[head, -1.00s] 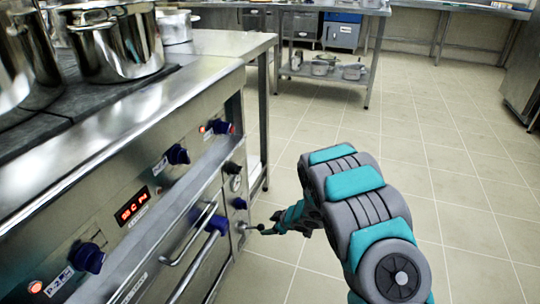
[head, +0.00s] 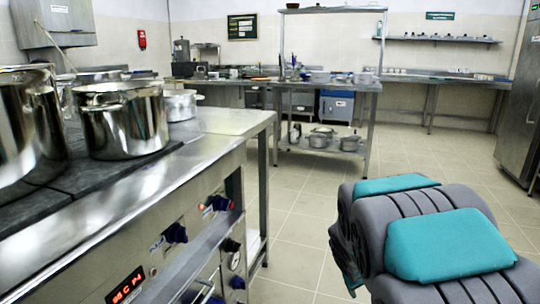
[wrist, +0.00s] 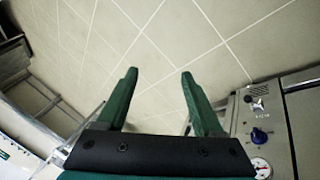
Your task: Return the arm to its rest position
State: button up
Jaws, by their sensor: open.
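My gripper (wrist: 158,76) shows in the wrist view with its two green fingers spread apart. Nothing is between them, and tiled floor lies beyond. In the head view my grey and teal arm stands at the lower right, to the right of the stove (head: 195,215). My gripper is hidden in the head view. In the wrist view the stove front with a blue knob (wrist: 260,136) and a gauge is to the right of the fingers, apart from them.
Large steel pots (head: 125,122) stand on the stove at the left. A steel shelf table (head: 335,150) with pots stands farther back. A steel cabinet (head: 515,105) is at the right edge. The tiled floor (head: 300,215) between is clear.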

jog(key=s+a+r+m+g+y, duration=0.1)
jog(key=s+a+r+g, duration=0.1)
jog(key=s, duration=0.9)
jog(key=s+a+r+m+g+y, duration=0.1)
jog(key=s+a, duration=0.3)
jog(key=s, duration=0.8)
jog(key=s+a+r+m+g+y, duration=0.1)
jog(key=s+a+r+g, duration=0.2)
jog(key=s, duration=0.9)
jog(key=shift+a+r+m+g+y, duration=0.2)
jog(key=shift+a+m+g+y, duration=0.1)
jog(key=shift+y, duration=0.1)
jog(key=shift+o, duration=0.2)
